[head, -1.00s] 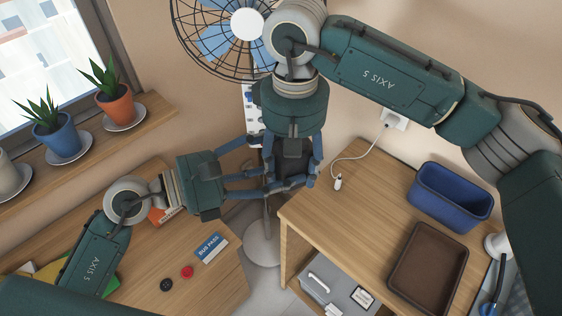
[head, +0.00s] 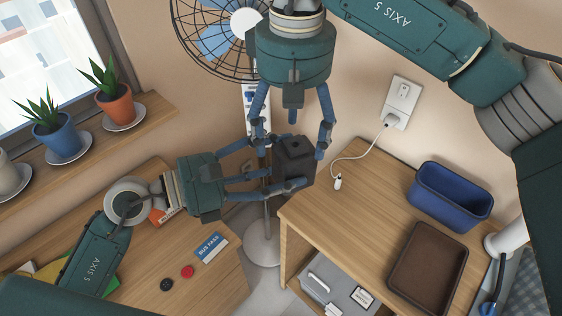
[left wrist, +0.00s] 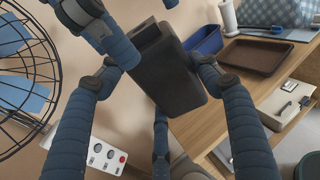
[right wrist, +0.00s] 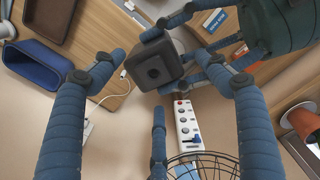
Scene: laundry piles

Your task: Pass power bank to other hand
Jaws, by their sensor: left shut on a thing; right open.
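The power bank (head: 294,160) is a dark grey block, held in the air over the gap between the two wooden surfaces. My left gripper (head: 292,168) reaches it from the left and is shut on it. In the left wrist view the power bank (left wrist: 165,75) sits between the left fingers. My right gripper (head: 291,140) hangs above with its fingers spread around the block's upper end. In the right wrist view the power bank (right wrist: 158,66) shows end-on beyond the open right fingers, which look clear of it.
A fan (head: 228,62) stands behind the grippers, with a power strip (head: 256,108) near its pole. The desk (head: 335,215) at right carries a blue bin (head: 450,205) and brown tray (head: 398,278). A bus pass (head: 211,247) lies on the left surface.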

